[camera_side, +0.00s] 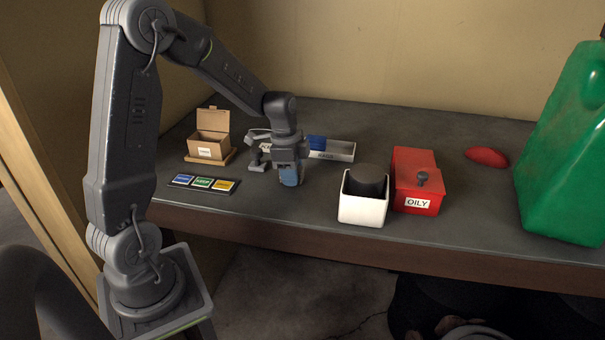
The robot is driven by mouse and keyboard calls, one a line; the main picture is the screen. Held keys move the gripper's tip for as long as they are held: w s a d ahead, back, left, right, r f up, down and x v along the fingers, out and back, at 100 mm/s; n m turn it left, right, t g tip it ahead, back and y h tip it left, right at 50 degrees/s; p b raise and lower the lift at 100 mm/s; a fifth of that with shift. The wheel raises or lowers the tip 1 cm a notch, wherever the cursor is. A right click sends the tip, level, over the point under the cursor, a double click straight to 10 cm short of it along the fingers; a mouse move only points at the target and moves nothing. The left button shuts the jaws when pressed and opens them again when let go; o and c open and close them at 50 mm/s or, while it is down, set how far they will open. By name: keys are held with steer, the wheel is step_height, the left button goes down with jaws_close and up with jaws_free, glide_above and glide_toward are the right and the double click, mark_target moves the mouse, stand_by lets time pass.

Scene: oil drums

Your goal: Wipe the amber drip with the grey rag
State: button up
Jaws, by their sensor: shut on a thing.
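I cannot make out a grey rag for certain. No amber drip shows; it may be hidden behind or under my gripper.
A green can (570,150) is far right, near a red lump (487,157). A cardboard box (209,140) and colored labels (203,184) are left.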

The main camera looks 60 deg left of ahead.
steer(key=shift+s+a, duration=0.35)
steer(key=shift+s, duration=0.1)
steer(key=shift+w+r, duration=0.1)
steer(key=shift+r, duration=4.05)
